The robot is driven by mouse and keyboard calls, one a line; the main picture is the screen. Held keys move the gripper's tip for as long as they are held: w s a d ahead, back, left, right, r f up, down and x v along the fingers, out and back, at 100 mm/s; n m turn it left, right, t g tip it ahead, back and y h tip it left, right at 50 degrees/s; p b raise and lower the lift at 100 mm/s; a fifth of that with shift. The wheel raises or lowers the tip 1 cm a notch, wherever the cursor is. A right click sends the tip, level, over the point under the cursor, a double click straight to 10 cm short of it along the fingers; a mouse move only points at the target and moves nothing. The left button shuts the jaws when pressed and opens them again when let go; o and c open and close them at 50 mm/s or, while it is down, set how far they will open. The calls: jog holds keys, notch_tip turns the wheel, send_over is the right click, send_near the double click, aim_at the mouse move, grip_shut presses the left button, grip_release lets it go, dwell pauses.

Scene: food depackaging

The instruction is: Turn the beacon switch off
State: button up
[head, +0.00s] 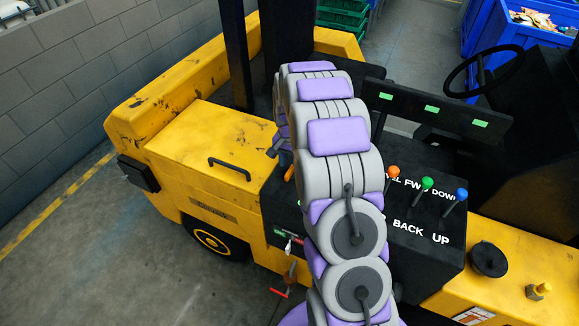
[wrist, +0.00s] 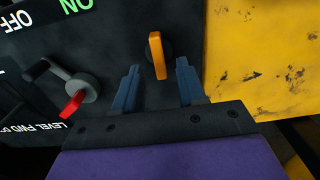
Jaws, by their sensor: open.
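An orange switch handle (wrist: 157,53) on a round dark base stands out from the black panel in the wrist view. It also shows as a small orange bit (head: 289,174) beside my arm in the head view. My gripper (wrist: 158,70) is open, with one blue finger on each side of the orange handle's lower end. I cannot tell whether either finger touches it. A grey rotary switch with a red tip (wrist: 74,104) sits left of the fingers, near green ON and white OFF lettering. I cannot read which switch is labelled beacon. My arm hides much of the panel in the head view.
The yellow forklift body (head: 205,145) lies left of the panel. Levers with orange (head: 393,172), green (head: 428,183) and blue (head: 461,194) knobs stand right of my arm. A steering wheel (head: 484,62) and blue bin (head: 490,33) are at upper right. Open floor lies at lower left.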

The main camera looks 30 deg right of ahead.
aim_at(290, 169)
notch_tip(290, 169, up, 14)
jog(key=shift+p, duration=0.45)
